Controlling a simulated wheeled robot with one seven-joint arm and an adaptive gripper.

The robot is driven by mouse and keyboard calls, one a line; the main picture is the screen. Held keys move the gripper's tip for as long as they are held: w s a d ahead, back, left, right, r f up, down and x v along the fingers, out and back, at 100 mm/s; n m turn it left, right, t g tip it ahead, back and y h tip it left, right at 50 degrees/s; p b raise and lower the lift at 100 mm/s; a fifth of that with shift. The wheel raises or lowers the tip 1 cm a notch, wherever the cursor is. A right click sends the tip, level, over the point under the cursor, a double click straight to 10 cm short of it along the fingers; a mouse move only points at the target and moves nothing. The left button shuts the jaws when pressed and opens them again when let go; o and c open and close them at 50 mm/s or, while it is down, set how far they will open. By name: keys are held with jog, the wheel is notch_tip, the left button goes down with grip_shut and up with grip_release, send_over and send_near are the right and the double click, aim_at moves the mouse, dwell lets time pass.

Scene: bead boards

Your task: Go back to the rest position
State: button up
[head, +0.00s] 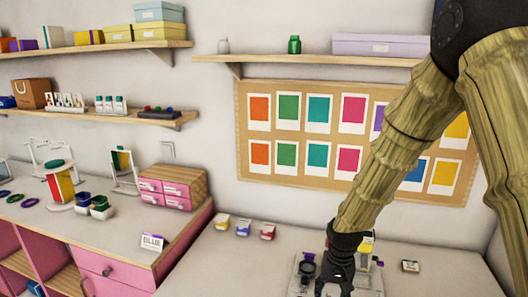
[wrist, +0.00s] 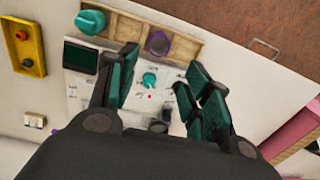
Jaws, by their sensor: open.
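My gripper (head: 338,280) is low at the bottom right of centre in the head view, over a light-coloured device (head: 300,285) on the worktop. My dark arm link hides part of that device. In the wrist view my gripper (wrist: 162,88) has its two teal-padded fingers apart, with nothing held between them. Between and beyond the fingers lies a white panel (wrist: 155,100) with a teal knob (wrist: 149,80) and a dark screen (wrist: 81,57). I cannot tell how far the fingertips are above the panel.
A wooden tray (wrist: 125,27) holding a teal knob and a purple-ringed piece borders the panel. A yellow holder (wrist: 22,45) lies left. Small colored containers (head: 244,228) and a small box (head: 410,266) stand on the worktop. A pink cabinet (head: 125,262) is left; a card board (head: 330,190) hangs behind.

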jog(key=s+f, duration=0.7)
jog(key=f, duration=0.4)
jog(key=s+d+f+n, duration=0.1)
jog(key=s+f, duration=0.4)
jog(key=s, duration=0.4)
jog(key=s+d+f+n, duration=0.1)
jog(key=s+d+f, duration=0.1)
jog(key=s+f, duration=0.55)
jog(key=s+d+f, duration=0.1)
jog(key=s+f, duration=0.3)
jog(key=s, duration=0.6)
notch_tip(320, 180, down, 10)
jog(key=b, duration=1)
